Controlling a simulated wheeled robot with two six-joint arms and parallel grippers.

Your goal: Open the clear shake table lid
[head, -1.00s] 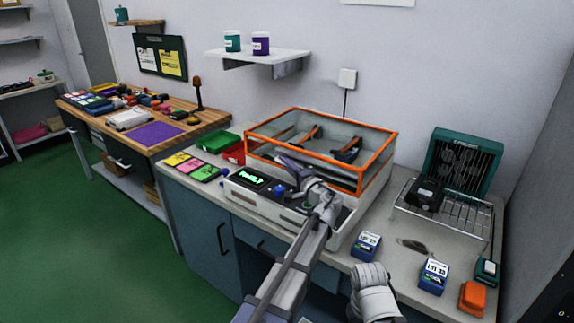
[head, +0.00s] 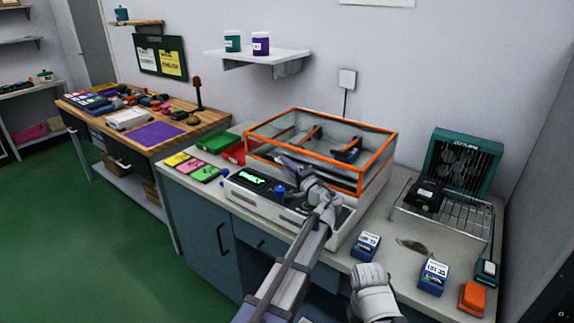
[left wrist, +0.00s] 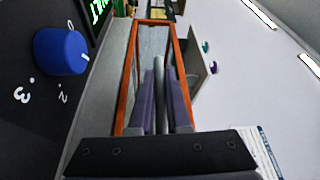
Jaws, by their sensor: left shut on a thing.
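The clear shake table lid (head: 262,149) is a see-through box with orange edges. It sits down over the white shake table (head: 262,202), and dark items with orange-brown parts show through it. My left gripper (head: 287,163) is at the lid's front side, above the control panel. In the left wrist view its purple fingers (left wrist: 162,95) are shut on a grey bar (left wrist: 161,75), which looks like the lid handle. The orange lid edge (left wrist: 128,75) shows beyond them. The gripper hides part of the lid's front.
A blue knob (head: 280,190) and a green display (head: 251,178) are on the panel near my left gripper. A wire rack (head: 460,211) and small blue boxes (head: 433,277) stand at the right. A wall shelf (head: 258,56) hangs above the lid.

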